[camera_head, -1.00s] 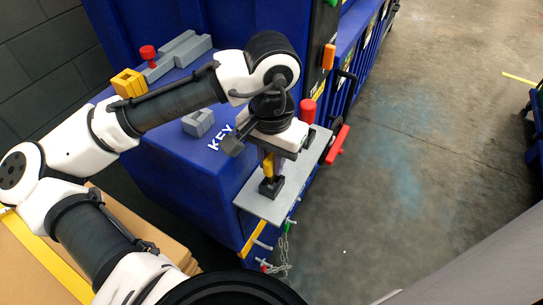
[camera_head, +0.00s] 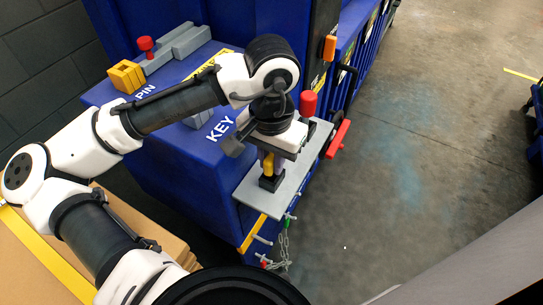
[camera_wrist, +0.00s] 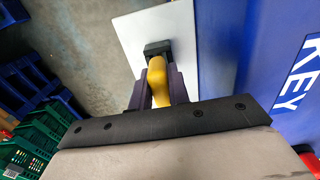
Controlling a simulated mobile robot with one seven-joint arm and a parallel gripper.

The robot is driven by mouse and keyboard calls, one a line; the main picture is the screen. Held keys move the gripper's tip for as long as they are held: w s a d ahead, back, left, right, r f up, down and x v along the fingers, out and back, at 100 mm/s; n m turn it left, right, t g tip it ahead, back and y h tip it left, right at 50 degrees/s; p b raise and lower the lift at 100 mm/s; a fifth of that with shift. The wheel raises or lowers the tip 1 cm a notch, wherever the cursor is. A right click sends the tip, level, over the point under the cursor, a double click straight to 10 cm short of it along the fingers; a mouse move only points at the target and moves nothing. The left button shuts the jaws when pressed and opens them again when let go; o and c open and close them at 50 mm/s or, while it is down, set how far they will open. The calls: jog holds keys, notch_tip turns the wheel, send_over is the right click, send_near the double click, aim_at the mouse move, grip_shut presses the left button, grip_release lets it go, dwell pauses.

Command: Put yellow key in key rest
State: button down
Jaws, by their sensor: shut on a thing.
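The yellow key (camera_head: 268,163) is between the fingers of my gripper (camera_head: 268,166), which is shut on it and points down at the grey shelf. The black key rest (camera_head: 271,183) is a small block on that shelf, directly below the key. In the wrist view, the key (camera_wrist: 158,83) shows between the two dark fingers (camera_wrist: 157,92), and its far end meets the black block (camera_wrist: 157,47). The key's lower end appears at or in the block, but I cannot tell how deep. My gripper's body hides the upper part of the key in the head view.
The grey shelf (camera_head: 254,198) juts from a blue machine (camera_head: 185,160) marked KEY and PIN. A red cylinder (camera_head: 308,103) and a red handle (camera_head: 338,139) are close right of my gripper. A chain (camera_head: 284,240) hangs below. Open floor (camera_head: 420,180) lies right.

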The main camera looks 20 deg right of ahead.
jog(key=shift+f, duration=0.15)
jog(key=c, duration=1.3)
grip_release()
jog(key=shift+o, duration=0.2)
notch_tip(320, 180, up, 14)
